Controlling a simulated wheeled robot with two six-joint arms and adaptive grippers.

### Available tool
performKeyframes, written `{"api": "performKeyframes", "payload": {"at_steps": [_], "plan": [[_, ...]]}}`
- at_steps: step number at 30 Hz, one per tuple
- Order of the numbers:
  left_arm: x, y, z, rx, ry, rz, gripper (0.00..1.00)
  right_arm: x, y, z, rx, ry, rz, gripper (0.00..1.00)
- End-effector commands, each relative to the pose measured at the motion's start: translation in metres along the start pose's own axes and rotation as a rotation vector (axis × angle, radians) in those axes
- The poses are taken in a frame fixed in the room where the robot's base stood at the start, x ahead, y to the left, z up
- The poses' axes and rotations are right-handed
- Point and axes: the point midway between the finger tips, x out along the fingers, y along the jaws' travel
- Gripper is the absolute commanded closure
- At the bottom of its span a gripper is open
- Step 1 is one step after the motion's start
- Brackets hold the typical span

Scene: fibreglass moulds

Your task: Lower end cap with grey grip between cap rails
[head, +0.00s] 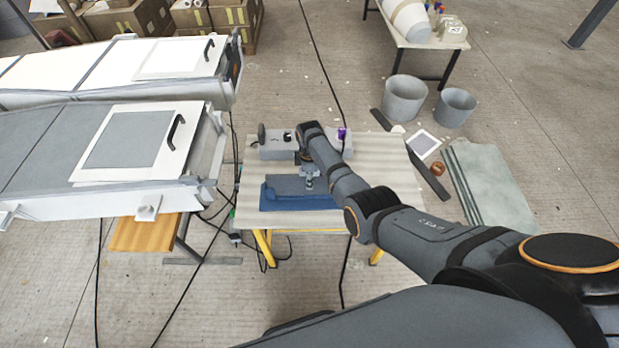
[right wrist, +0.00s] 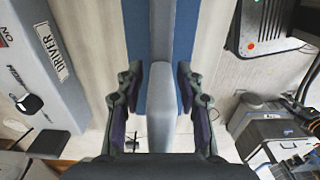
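In the right wrist view, a light grey rounded grip (right wrist: 161,105) stands between the two fingers of my right gripper (right wrist: 160,92). The fingers have purple pads and stand apart, with a gap on each side of the grip. Behind it a grey strip (right wrist: 175,25) runs along a blue piece (right wrist: 186,92). In the head view, my right gripper (head: 309,181) is low over a grey panel (head: 284,184) with a blue front part (head: 300,203) on the table. I cannot make out the end cap's edges or the cap rails. My left gripper is out of view.
The beige worktable (head: 400,185) also bears a grey box (head: 275,148) behind the blue piece and a small purple item (head: 342,133). White machines (head: 150,192) stand at left. Grey buckets (head: 404,98) stand on the floor at back right. The table's right side is clear.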

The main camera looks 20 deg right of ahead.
Motion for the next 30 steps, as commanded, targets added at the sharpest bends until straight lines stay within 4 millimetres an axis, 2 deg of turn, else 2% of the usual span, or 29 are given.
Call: {"api": "performKeyframes", "payload": {"at_steps": [11, 14, 21, 24, 30], "plan": [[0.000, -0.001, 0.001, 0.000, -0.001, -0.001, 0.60, -0.004, -0.001, 0.000, 0.000, -0.001, -0.002, 0.59], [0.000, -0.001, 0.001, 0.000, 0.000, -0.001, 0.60, -0.019, 0.000, 0.000, 0.000, 0.001, 0.002, 0.59], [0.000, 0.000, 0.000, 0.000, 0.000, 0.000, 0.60, -0.079, 0.000, 0.000, 0.000, 0.001, 0.002, 0.59], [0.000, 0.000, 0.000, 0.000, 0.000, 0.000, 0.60, -0.098, 0.000, 0.000, 0.000, 0.001, 0.001, 0.59], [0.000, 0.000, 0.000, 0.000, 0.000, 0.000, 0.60, -0.118, 0.000, 0.000, 0.000, 0.000, -0.001, 0.59]]}}
